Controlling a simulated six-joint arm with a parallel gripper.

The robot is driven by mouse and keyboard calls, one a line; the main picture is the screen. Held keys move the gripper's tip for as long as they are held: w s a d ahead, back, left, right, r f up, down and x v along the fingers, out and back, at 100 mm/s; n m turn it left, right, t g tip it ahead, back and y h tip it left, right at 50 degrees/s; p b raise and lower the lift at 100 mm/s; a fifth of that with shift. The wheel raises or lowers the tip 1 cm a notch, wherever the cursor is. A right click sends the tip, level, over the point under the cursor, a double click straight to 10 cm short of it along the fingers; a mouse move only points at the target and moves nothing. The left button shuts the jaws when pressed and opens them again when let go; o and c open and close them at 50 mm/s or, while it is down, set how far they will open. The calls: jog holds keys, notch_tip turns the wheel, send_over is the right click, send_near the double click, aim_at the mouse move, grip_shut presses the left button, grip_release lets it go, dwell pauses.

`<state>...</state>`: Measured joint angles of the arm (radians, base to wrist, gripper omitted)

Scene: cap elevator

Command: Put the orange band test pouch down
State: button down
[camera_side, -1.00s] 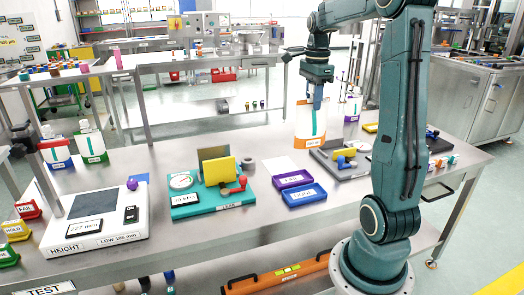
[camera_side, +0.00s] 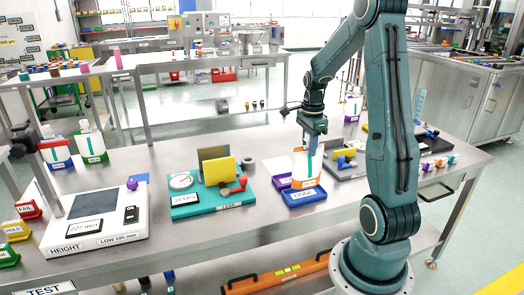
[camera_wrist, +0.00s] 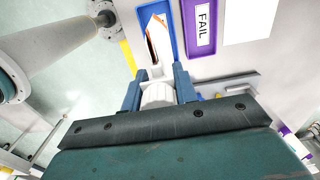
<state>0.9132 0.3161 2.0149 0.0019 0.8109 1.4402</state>
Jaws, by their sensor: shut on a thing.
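The orange band test pouch (camera_side: 302,166) is white with a teal stripe and an orange band at its foot. It hangs upright from my gripper (camera_side: 312,140) in the side view, its foot at the blue tray (camera_side: 304,198). I cannot tell whether it touches the tray floor. In the wrist view my gripper (camera_wrist: 158,92) is shut around the pale neck at the top of the pouch (camera_wrist: 153,46), and the pouch lies over the blue tray (camera_wrist: 170,14). The lower pouch is partly hidden there.
A purple tray (camera_side: 280,183) labelled FAIL in the wrist view (camera_wrist: 205,28) sits beside the blue one. A teal test stand (camera_side: 208,202) is to the left, a grey fixture (camera_side: 340,166) to the right. White-and-green pouch (camera_side: 91,143) stands far left.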

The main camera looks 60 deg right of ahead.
aim_at(308, 157)
jog(key=shift+f, duration=2.3)
jog(key=c, duration=1.1)
grip_release()
notch_tip(308, 157, up, 12)
jog(key=shift+r, duration=0.2)
